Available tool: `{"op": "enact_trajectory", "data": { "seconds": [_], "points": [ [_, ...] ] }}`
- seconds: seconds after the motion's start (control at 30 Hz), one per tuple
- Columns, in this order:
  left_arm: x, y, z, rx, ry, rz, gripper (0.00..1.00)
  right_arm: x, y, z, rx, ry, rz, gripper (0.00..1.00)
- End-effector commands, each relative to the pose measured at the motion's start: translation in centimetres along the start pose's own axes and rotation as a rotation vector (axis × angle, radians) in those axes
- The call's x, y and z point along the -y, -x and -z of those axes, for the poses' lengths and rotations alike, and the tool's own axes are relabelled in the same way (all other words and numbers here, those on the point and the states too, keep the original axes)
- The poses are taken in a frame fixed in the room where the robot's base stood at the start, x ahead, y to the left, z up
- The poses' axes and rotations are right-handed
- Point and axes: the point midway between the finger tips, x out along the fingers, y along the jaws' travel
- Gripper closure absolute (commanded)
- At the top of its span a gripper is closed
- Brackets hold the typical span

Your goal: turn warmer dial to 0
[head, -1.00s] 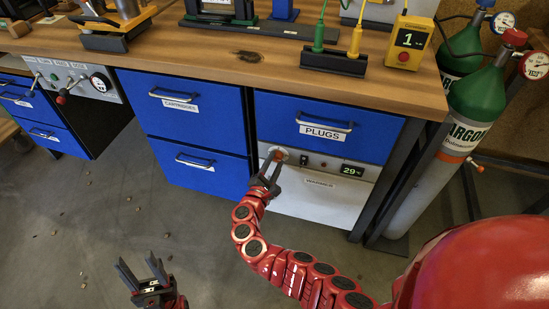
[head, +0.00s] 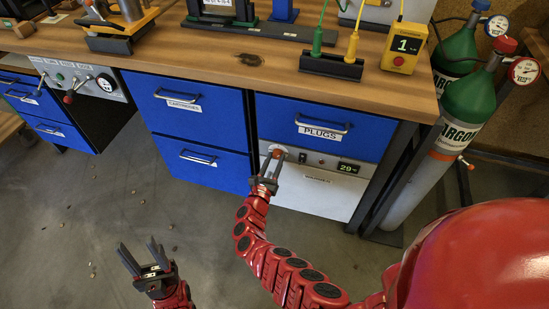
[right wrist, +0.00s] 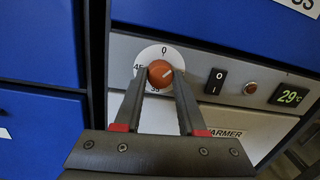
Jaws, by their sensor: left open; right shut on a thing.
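The warmer (head: 325,185) is a white-fronted unit under the PLUGS drawer. Its dial is an orange-red knob (right wrist: 160,73) on a round white scale plate, with 0 at the top and other figures at the left and bottom, partly hidden by my fingers. A pale mark on the knob points to the upper right, off the 0. My right gripper (right wrist: 160,84) is shut on the knob, one finger on each side; it also shows in the head view (head: 267,174). My left gripper (head: 143,258) is open and empty over the floor at lower left.
Beside the dial are a black rocker switch (right wrist: 215,81), an orange-red button (right wrist: 250,88) and a green display (right wrist: 290,96) reading 29. Blue drawers (head: 195,104) stand to the left, green argon cylinders (head: 466,105) to the right. The floor at left is clear apart from small scraps.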

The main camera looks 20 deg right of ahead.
Motion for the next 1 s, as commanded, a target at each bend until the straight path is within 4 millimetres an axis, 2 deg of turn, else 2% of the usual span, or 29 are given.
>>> {"op": "enact_trajectory", "data": {
  "seconds": [0.5,1.0],
  "points": [
    [0.05,-0.95,0.16,0.0,0.0,0.0,0.5,0.12,0.02,0.11,0.023,0.458,-0.024,1.0],
    [0.06,-1.16,0.2,0.0,0.0,0.0,0.5,0.18,-0.02,0.17,0.037,0.67,-0.038,1.0]
  ]
}}
